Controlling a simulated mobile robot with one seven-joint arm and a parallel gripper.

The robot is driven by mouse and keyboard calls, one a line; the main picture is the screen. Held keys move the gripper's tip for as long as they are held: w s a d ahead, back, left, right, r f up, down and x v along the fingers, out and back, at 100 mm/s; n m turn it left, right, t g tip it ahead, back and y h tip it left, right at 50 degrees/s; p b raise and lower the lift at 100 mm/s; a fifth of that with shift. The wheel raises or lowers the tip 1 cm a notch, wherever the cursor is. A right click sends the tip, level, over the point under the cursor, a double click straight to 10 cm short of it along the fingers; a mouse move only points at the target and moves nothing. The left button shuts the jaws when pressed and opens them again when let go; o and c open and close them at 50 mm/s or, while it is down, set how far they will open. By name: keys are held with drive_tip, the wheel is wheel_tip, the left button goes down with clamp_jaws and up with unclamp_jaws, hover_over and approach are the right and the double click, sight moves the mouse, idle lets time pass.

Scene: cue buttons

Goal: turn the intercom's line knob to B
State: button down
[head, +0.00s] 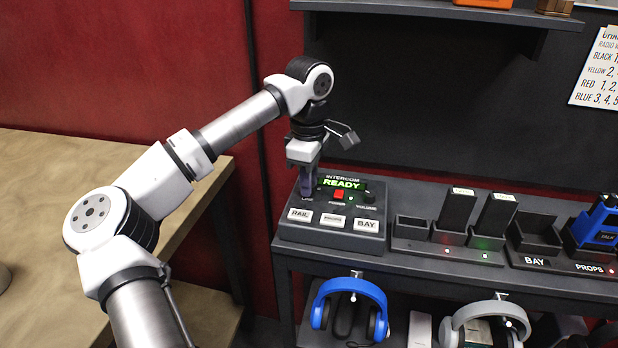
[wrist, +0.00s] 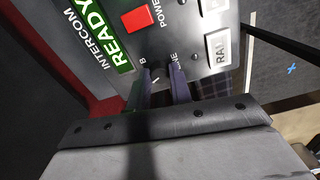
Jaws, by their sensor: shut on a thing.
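The intercom (head: 330,232) is a dark sloped box at the left end of the counter, with a lit green READY display (head: 341,183). My gripper (head: 307,188) points down at its left part, above the LINE label. In the wrist view my gripper (wrist: 160,76) has its two fingers on either side of the line knob, shut on it. The knob is mostly hidden between the fingers. A letter B (wrist: 142,61) shows beside one finger, and a short white mark lies between the fingers. I cannot tell which position the knob points to.
A red power button (head: 338,194), a volume knob (head: 367,198) and the RAIL (head: 299,215), PROPS and BAY (head: 366,225) buttons are close by on the panel. Chargers with radios stand to the right. A shelf (head: 430,12) overhangs above. Headsets hang below the counter.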

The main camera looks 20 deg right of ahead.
drive_tip(key=m, duration=0.5)
drive_tip(key=shift+p, duration=0.4)
drive_tip(key=m, duration=0.5)
drive_tip(key=shift+p, duration=0.4)
drive_tip(key=shift+m, duration=0.3)
drive_tip(key=c, duration=1.3)
unclamp_jaws()
drive_tip(key=shift+o, duration=0.2)
drive_tip(key=shift+r, duration=0.1)
wheel_tip(320, 180, up, 14)
drive_tip(key=shift+b, duration=0.4)
drive_tip(key=shift+f, duration=0.2)
